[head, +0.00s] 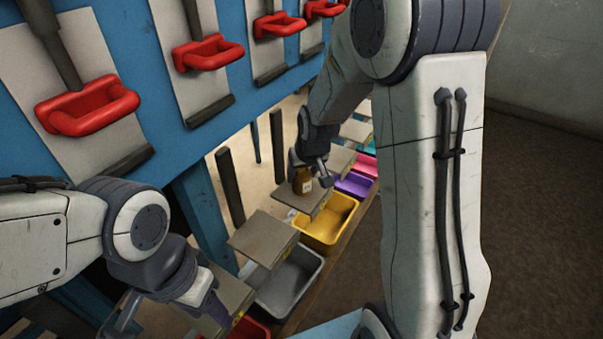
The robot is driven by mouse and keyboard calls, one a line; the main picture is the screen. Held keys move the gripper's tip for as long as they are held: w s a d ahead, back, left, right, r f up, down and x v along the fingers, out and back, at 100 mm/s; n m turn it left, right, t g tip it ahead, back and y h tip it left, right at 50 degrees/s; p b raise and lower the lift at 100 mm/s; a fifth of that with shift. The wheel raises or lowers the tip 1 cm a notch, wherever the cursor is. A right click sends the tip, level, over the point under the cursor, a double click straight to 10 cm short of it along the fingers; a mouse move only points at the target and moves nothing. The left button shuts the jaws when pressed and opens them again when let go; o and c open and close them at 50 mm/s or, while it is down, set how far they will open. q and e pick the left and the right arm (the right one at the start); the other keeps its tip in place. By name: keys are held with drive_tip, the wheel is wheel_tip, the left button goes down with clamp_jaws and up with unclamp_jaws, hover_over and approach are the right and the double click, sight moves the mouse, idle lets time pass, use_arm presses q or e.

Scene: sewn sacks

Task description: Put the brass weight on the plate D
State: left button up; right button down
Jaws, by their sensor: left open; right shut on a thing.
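The brass weight (302,182) is a small brownish-gold piece with a pale mark. My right gripper (310,172) is shut on it, over a grey-brown plate (283,190) behind the yellow bin. I cannot tell whether the weight touches this plate. Several similar plates stand in a row, among them one nearer (262,236) and one farther (341,158). No letter is readable, so I cannot tell which is plate D. My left gripper (165,314) is open at the lower left, near the nearest plate (232,290).
Bins stand along the plates: red (252,329), grey (290,284), yellow (330,221), purple (354,186) and pink (366,164). Dark posts (230,186) rise behind the plates. A blue panel with red handles (88,106) stands above. The floor at right is clear.

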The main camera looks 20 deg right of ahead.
drive_tip(key=shift+c, duration=0.6)
unclamp_jaws()
drive_tip(key=shift+f, duration=0.1)
drive_tip(key=shift+s+r, duration=0.1)
drive_tip(key=shift+r, duration=0.45)
drive_tip(key=v, duration=1.1)
drive_tip(key=s+a+f+n+g+y, duration=0.1)
drive_tip(key=s+a+n+g, duration=0.15)
drive_tip(key=s+a, duration=0.75)
drive_tip(key=s+a+f+n+g, duration=0.1)
drive_tip(key=s+a+n, duration=0.1)
drive_tip(key=s, duration=0.5)
drive_tip(key=s+a+f+n+g, duration=0.1)
drive_tip(key=s+a+f+n, duration=0.1)
drive_tip(key=s, duration=0.5)
drive_tip(key=shift+s+a+n, duration=0.35)
drive_tip(key=shift+a+n, duration=0.3)
drive_tip(key=shift+a, duration=0.2)
drive_tip(key=shift+r, duration=0.1)
